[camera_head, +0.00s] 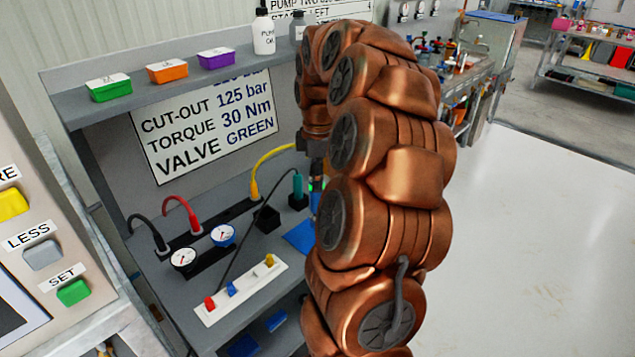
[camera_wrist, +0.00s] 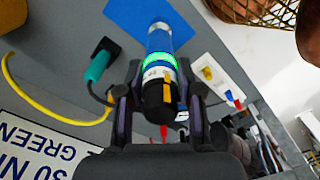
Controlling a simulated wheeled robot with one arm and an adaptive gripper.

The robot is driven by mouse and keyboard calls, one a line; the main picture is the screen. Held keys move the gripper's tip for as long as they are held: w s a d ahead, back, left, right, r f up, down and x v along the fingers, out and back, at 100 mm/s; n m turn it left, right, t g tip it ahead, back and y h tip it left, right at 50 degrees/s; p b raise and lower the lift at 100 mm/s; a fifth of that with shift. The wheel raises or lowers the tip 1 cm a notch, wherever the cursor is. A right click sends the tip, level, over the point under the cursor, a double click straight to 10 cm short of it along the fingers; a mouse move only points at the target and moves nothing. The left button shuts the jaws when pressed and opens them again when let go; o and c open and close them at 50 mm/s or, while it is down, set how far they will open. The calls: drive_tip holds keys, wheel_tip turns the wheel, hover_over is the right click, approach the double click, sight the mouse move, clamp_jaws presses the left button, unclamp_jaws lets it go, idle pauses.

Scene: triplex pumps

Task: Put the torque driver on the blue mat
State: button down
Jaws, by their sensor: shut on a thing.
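The torque driver (camera_wrist: 160,70) is a dark cylinder with a glowing green ring and a blue far end. My gripper (camera_wrist: 159,95) is shut on it, one finger on each side. In the head view the driver (camera_head: 316,192) hangs roughly upright below my gripper (camera_head: 314,160), partly hidden by my copper arm. The blue mat (camera_head: 299,237) lies flat on the grey bench, its right part behind my arm. In the wrist view the driver's blue end overlaps the mat (camera_wrist: 128,14). I cannot tell whether it touches the mat.
A teal plug (camera_head: 297,186) on a black block stands close left of the driver. A yellow cable (camera_head: 268,158) arches behind it. A white strip with coloured knobs (camera_head: 240,291) lies in front of the mat. A shelf (camera_head: 190,84) with small boxes and bottles overhangs the bench's back.

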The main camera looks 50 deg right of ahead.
drive_tip(key=shift+w+d+f+p, duration=0.2)
drive_tip(key=shift+f, duration=0.45)
drive_tip(key=shift+w+d+f+p, duration=0.2)
drive_tip(key=shift+d+f+p, duration=0.05)
drive_tip(key=shift+f, duration=0.35)
drive_tip(key=shift+w+d+f+p, duration=0.2)
drive_tip(key=shift+f, duration=0.45)
drive_tip(key=c, duration=0.7)
unclamp_jaws()
drive_tip(key=shift+c, duration=0.2)
drive_tip(key=shift+r, duration=0.1)
wheel_tip(320, 180, up, 12)
drive_tip(key=b, duration=0.2)
